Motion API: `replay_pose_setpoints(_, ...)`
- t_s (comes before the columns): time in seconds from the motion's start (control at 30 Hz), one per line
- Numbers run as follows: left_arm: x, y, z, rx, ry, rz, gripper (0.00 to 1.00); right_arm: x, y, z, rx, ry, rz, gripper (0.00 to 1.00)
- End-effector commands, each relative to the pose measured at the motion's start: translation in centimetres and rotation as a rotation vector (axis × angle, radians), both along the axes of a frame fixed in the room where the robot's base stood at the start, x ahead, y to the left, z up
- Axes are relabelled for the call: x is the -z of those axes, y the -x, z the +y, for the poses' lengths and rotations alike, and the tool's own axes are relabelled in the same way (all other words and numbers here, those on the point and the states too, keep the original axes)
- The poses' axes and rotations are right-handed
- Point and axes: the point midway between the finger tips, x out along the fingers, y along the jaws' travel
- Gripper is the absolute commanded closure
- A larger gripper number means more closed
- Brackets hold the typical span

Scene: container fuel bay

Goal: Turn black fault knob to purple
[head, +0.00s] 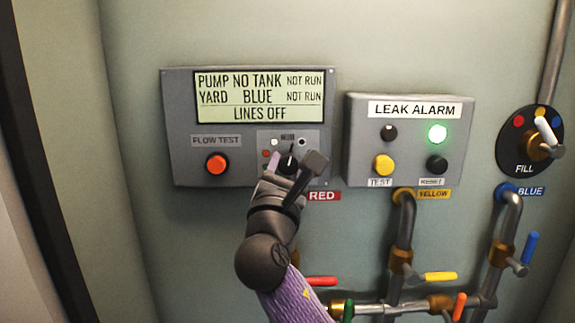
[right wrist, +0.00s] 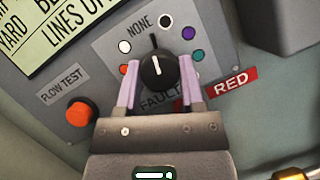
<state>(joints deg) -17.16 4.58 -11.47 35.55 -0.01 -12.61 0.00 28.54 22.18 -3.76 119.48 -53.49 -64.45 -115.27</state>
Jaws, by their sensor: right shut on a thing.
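The black fault knob (right wrist: 158,70) sits on a small grey plate on the left panel. In the right wrist view its pointer points up, near the word NONE and the dark dot. The purple dot (right wrist: 187,33) is up and to the right of the knob. My right gripper (right wrist: 160,82) is shut on the knob, with one lilac finger on each side. In the head view the right gripper (head: 287,164) covers much of the plate and part of the knob. My left gripper is not in view.
An orange FLOW TEST button (head: 216,164) is on the same panel. The LEAK ALARM box (head: 357,140) stands close at right. Pipes and coloured valve handles (head: 440,277) are below.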

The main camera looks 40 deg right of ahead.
Motion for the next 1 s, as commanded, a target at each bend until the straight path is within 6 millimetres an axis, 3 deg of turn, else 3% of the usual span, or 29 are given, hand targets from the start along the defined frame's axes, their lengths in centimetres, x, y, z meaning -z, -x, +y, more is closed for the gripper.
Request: replay_pose_setpoints(1.0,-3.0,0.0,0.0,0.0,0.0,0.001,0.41,-0.7,-0.2,0.3,-0.001,-0.671,-0.567,1.0)
